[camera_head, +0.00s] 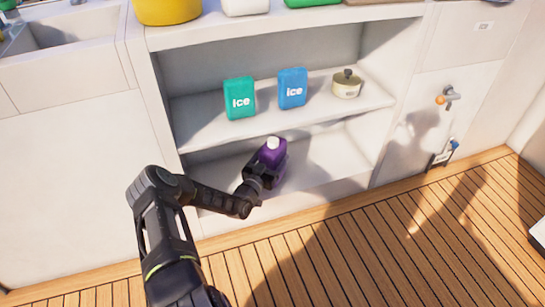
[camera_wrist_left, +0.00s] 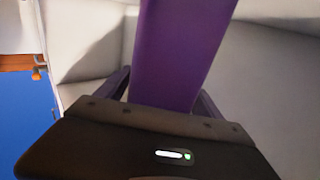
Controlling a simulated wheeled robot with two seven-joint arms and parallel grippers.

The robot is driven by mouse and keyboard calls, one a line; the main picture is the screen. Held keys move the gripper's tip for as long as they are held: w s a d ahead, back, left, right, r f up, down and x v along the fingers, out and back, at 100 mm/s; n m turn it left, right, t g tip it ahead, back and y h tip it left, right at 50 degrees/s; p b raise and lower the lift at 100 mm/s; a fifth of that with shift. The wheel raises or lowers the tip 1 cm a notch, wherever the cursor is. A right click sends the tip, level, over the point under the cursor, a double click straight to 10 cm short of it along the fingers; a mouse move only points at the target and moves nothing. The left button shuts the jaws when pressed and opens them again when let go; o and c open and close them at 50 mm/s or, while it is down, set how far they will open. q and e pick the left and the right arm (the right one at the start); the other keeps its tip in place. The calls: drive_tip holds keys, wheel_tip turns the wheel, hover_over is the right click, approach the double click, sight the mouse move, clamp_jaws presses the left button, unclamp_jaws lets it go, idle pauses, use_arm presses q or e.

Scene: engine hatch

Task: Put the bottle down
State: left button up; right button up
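A purple bottle (camera_head: 271,153) with a white cap stands roughly upright at the lower shelf (camera_head: 325,165) of the white cabinet. My left gripper (camera_head: 266,172) reaches into this shelf space from the front and is around the bottle. In the left wrist view the purple bottle (camera_wrist_left: 180,55) fills the middle, with a dark finger on each side that appears to press against it. The bottle's base is hidden by my gripper, so I cannot tell whether it touches the shelf. My right gripper is not in view.
The upper shelf (camera_head: 205,135) holds a green ice pack (camera_head: 240,98), a blue ice pack (camera_head: 292,88) and a small lidded pot (camera_head: 347,84). The lower shelf is clear right of the bottle. A tap (camera_head: 448,96) sticks out from the wall at right.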

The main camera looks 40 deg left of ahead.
use_arm(q)
drive_tip(key=shift+o, duration=0.7)
drive_tip(key=shift+r, duration=0.1)
drive_tip(key=s+d+p, duration=0.2)
drive_tip(key=s+p, duration=0.3)
drive_tip(key=s, duration=0.6)
drive_tip(key=shift+s, duration=0.4)
